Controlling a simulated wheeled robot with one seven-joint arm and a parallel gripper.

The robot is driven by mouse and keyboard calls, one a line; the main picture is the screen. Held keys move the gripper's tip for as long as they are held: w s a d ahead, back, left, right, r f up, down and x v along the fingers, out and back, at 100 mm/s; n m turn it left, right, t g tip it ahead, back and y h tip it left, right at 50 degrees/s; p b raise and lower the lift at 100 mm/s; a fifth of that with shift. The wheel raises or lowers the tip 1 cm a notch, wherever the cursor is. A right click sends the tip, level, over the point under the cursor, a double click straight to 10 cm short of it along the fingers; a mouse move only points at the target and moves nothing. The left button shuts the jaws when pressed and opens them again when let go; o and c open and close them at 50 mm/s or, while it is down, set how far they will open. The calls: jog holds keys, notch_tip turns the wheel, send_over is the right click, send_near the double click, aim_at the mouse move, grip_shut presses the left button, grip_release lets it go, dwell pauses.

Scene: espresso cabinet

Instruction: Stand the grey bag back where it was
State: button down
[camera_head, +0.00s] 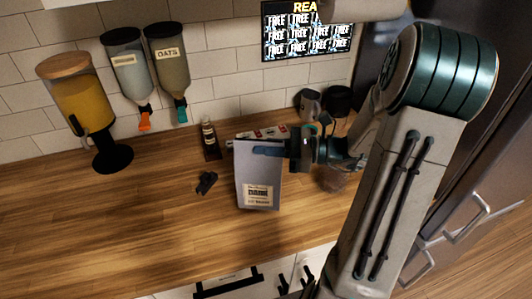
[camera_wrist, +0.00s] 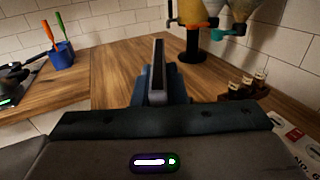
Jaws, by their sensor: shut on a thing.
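The grey bag (camera_head: 259,178) is a flat, roughly upright pack with a pale label low on its front. It is over the middle of the wooden counter in the head view. My gripper (camera_head: 268,151) comes from the right and is shut on the bag's upper part. One blue finger lies across its front; the other finger is hidden behind it. I cannot tell whether the bag's base touches the counter.
A small dark object (camera_head: 206,182) lies left of the bag. A flat printed box (camera_head: 262,132) lies behind the bag. Dispensers (camera_head: 80,95) stand or hang at the back left. The counter's left front is clear.

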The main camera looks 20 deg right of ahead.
jog(key=shift+f, duration=1.05)
jog(key=shift+f, duration=0.2)
jog(key=c, duration=1.5)
grip_release()
jog(key=shift+o, duration=0.2)
jog(key=shift+r, duration=0.1)
jog(key=b+v, duration=0.2)
jog(key=v, duration=1)
jog(key=shift+b, duration=0.4)
jog(key=shift+w+r, duration=0.1)
